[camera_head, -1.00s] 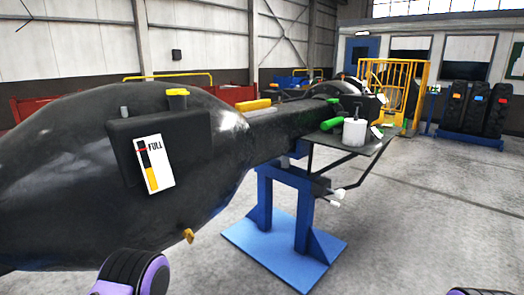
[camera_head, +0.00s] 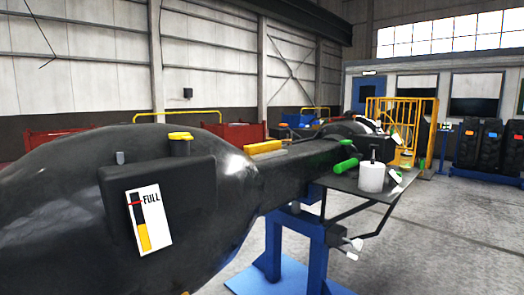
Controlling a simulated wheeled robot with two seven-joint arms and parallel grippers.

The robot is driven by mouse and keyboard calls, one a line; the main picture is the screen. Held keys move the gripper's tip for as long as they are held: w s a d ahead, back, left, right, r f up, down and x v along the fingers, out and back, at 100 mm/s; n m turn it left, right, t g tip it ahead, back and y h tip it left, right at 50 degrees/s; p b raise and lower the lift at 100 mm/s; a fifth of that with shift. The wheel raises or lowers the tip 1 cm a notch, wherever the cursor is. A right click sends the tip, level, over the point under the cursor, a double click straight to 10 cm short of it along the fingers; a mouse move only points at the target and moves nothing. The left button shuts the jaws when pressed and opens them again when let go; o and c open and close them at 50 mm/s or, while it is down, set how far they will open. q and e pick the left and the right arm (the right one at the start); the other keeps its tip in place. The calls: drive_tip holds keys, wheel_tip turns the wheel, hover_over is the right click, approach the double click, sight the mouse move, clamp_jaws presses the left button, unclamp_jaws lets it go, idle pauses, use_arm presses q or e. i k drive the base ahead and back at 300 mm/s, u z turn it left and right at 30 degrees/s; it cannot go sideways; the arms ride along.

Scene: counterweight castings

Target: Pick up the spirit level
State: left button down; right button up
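A yellow bar (camera_head: 264,147), which looks like the spirit level, lies on top of the long black beam (camera_head: 310,160) of the casting, just right of its big rounded end (camera_head: 75,190). It lies lengthwise along the beam, and its far end is small in view. No vial can be made out on it. Neither of my grippers is in view.
A blue stand (camera_head: 300,240) supports the beam. A side shelf (camera_head: 390,191) holds a white container (camera_head: 371,177) and green-handled tool (camera_head: 346,166).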

sight(260, 148)
drive_tip(key=z, duration=0.3)
drive_tip(key=i, duration=0.3)
drive_tip(key=z, duration=0.8)
drive_tip(key=i, duration=1.3)
drive_tip(key=u, duration=0.8)
